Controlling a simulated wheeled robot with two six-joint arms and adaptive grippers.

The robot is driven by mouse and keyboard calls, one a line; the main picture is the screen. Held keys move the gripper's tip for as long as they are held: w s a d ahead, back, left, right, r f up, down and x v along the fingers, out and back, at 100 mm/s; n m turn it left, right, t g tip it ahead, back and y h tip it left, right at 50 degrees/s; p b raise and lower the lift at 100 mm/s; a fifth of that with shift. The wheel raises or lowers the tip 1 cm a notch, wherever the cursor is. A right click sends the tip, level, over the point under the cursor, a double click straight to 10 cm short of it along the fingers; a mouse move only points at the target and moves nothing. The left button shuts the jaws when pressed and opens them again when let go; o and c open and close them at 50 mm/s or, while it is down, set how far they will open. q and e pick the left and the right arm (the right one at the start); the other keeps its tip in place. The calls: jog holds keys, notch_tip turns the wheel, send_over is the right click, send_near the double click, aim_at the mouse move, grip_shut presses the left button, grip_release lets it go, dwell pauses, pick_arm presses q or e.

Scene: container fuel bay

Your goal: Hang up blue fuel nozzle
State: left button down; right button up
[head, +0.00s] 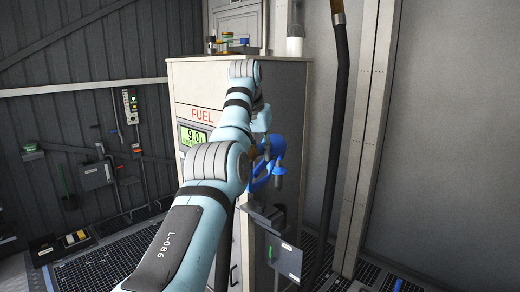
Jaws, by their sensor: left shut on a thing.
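The blue fuel nozzle (262,173) is at the right side of the fuel dispenser (185,86), partly hidden behind my left arm. My left gripper (264,152) is at the nozzle and shut on it; its fingers are mostly hidden by the arm and the nozzle. A dark bracket (266,215) sticks out from the dispenser's side just below the nozzle. I cannot tell whether the nozzle touches it. My right gripper is not in view.
A black hose (336,120) hangs in front of the grey wall to the right. Small jars (228,40) and a white cup (295,46) stand on top of the dispenser. Tools and boxes line the dark left wall. A grating floor (105,268) shows at lower left.

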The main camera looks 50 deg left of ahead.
aim_at(262, 168)
pick_arm(q)
jog(key=x, duration=0.3)
jog(key=shift+w+d+r, duration=0.1)
jog(key=shift+w+d, duration=0.1)
jog(key=shift+d, duration=0.1)
jog(key=f, duration=0.1)
jog(key=f+b, duration=0.1)
jog(key=shift+s+f+b, duration=0.2)
jog(key=shift+f+b, duration=0.1)
jog(key=shift+s+r, duration=0.1)
jog(key=shift+r, duration=0.05)
jog(key=shift+d+f+b, duration=0.35)
jog(key=shift+f+b, duration=0.1)
jog(key=shift+b, duration=0.25)
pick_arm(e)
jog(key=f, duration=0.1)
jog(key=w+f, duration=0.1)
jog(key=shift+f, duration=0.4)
pick_arm(q)
jog(key=shift+s+f+b, duration=0.1)
jog(key=shift+s+b, duration=0.05)
jog(key=shift+b, duration=0.15)
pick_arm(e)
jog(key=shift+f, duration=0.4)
